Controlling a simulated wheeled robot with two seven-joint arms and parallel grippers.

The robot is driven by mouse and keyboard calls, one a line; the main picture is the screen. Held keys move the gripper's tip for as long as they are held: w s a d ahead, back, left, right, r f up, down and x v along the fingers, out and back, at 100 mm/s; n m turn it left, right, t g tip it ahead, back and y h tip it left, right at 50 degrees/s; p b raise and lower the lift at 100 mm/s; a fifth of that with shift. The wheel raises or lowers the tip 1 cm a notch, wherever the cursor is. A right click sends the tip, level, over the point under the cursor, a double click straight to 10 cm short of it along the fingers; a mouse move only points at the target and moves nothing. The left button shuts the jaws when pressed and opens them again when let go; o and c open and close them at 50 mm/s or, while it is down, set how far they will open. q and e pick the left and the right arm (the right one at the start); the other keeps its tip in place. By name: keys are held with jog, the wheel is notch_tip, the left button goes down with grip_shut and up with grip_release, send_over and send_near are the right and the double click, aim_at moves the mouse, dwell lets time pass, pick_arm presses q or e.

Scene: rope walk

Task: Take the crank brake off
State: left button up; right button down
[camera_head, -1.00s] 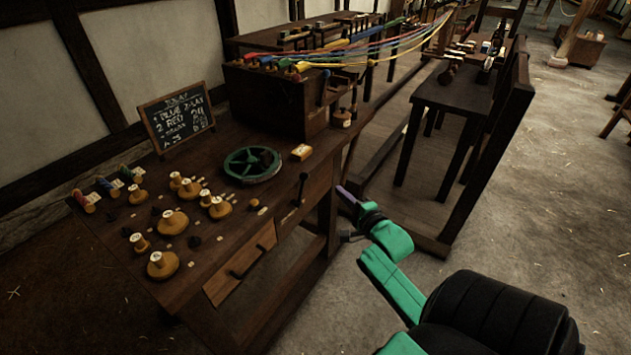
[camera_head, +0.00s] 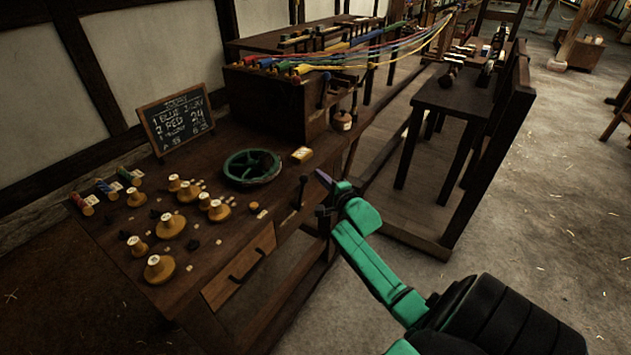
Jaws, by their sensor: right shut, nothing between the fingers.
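A dark upright lever (camera_head: 300,192) with a round knob stands at the front edge of the wooden bench, right of the drawer; it looks like the crank brake. A green spoked handwheel (camera_head: 251,168) lies on the bench behind and left of it. My right gripper (camera_head: 324,180), with a purple tip on a green arm, is shut and empty. It is just right of the lever, pointing at it, with a small gap seen between them. My left gripper is not in view.
Several wooden spools (camera_head: 171,225) and small pieces lie on the bench's left. A chalkboard (camera_head: 176,123) stands at the back. A box (camera_head: 277,103) carries coloured strands running far right.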

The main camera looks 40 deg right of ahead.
aim_at(308, 179)
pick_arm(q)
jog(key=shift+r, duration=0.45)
pick_arm(e)
jog(key=a, duration=0.2)
jog(key=shift+s+a+r, duration=0.35)
jog(key=shift+a, duration=0.05)
jog(key=shift+s+a+r+n+t+h, duration=0.15)
jog(key=shift+a+r+n+t+h, duration=0.15)
jog(key=shift+a+n+t, duration=0.15)
jog(key=shift+s+a+r+n+t, duration=0.15)
jog(key=shift+s+a+n+t, duration=0.1)
jog(key=shift+a+n, duration=0.5)
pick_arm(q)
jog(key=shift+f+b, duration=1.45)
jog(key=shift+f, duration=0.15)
pick_arm(e)
jog(key=shift+s+a+r+n+t+y, duration=0.1)
jog(key=shift+s+a+n+t+y, duration=0.15)
jog(key=shift+a+n+t, duration=0.55)
jog(key=shift+s+a+f+n+t+y, duration=0.15)
jog(key=shift+s+a+n+t, duration=0.1)
jog(key=shift+a+n, duration=0.95)
jog(key=shift+s+a+r+n+t+y, duration=0.2)
jog(key=shift+a+n+t, duration=0.35)
jog(key=shift+n, duration=0.85)
